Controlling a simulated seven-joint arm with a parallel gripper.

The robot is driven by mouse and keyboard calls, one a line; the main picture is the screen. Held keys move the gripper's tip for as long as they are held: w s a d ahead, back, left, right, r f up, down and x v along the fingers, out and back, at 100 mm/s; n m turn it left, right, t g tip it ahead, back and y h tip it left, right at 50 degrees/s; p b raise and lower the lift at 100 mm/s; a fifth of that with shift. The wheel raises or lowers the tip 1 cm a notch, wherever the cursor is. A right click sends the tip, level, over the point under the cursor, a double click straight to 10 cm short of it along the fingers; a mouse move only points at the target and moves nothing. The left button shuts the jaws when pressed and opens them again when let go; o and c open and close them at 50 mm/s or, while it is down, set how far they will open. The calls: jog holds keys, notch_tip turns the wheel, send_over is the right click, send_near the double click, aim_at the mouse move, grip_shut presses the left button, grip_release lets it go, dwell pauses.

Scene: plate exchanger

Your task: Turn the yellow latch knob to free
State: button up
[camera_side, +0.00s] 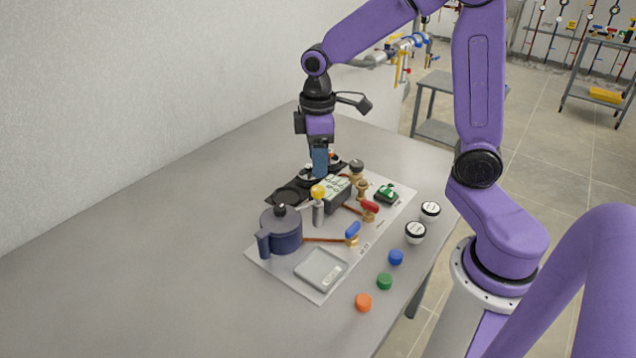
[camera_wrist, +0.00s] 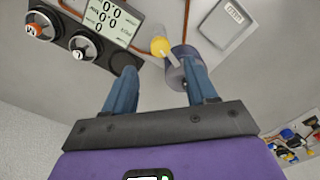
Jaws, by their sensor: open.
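The yellow latch knob (camera_side: 318,192) sits on top of a short grey post on the board, beside the dark pot (camera_side: 281,235). In the wrist view the yellow knob (camera_wrist: 160,46) shows beyond the fingertips, with a pale bar reaching from it toward the pot (camera_wrist: 180,68). My gripper (camera_side: 319,175) points down over the back of the board, beyond the knob in the side view. In the wrist view my gripper (camera_wrist: 158,75) has its blue fingers wide apart with nothing between them. The fingers are apart from the knob.
A digital display box (camera_side: 338,194) and dial knobs (camera_wrist: 82,45) stand close to my fingers. Blue (camera_side: 353,230) and red (camera_side: 369,206) valve handles, a grey tray (camera_side: 320,268), white-topped jars (camera_side: 415,232) and coloured caps (camera_side: 384,281) lie right and front. The table's left is clear.

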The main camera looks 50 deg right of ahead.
aim_at(318, 188)
notch_tip(318, 188, down, 7)
jog(key=shift+f, duration=0.1)
dwell(0.4)
jog(key=c, duration=1.1)
jog(key=shift+o, duration=0.2)
